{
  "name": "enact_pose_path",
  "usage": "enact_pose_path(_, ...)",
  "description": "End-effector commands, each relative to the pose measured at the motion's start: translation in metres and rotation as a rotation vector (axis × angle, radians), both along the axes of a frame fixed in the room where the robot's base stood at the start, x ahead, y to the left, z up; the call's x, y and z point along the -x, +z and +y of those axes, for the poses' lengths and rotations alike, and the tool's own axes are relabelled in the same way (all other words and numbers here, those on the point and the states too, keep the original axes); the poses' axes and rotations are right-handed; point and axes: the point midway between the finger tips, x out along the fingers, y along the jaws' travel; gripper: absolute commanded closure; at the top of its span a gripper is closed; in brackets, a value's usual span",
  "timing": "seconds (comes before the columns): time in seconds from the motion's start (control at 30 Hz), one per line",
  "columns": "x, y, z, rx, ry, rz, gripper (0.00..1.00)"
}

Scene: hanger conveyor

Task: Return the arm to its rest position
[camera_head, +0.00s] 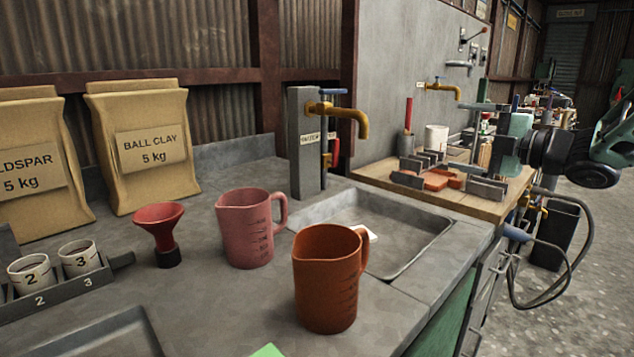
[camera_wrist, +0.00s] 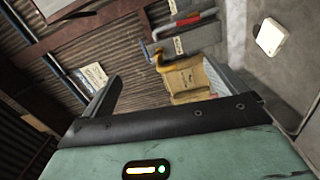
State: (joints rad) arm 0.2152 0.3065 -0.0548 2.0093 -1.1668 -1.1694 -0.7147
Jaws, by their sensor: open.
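My gripper (camera_head: 480,128) is at the right in the head view, above the wooden bench, with its fingers toward the left. In the wrist view my gripper (camera_wrist: 163,88) shows its two grey fingers wide apart beyond its green body. Nothing is between them within grasp. My arm reaches in from the right edge. A brown jug (camera_head: 325,280) and a pink jug (camera_head: 248,228) stand upright on the grey counter, well apart from my gripper.
A sink (camera_head: 420,255) and a yellow tap (camera_head: 350,118) lie left of my gripper. The wooden bench (camera_head: 395,190) holds blocks and a white pot. A red funnel (camera_head: 160,228), numbered cups and a ball clay bag (camera_head: 145,150) stand left. The floor at right is partly clear.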

Motion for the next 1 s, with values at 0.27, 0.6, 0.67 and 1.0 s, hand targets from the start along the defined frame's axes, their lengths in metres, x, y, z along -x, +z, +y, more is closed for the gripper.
enact_pose_path(0.27, -0.005, -0.014, -0.008, -0.070, -0.147, 0.128, 0.04)
enact_pose_path(0.6, 0.008, -0.062, -0.034, -0.263, -0.499, 0.460, 0.04)
enact_pose_path(0.67, 0.019, -0.079, -0.041, -0.317, -0.592, 0.553, 0.04)
enact_pose_path(1.0, 0.165, -0.194, -0.050, -0.684, -1.229, 1.240, 0.04)
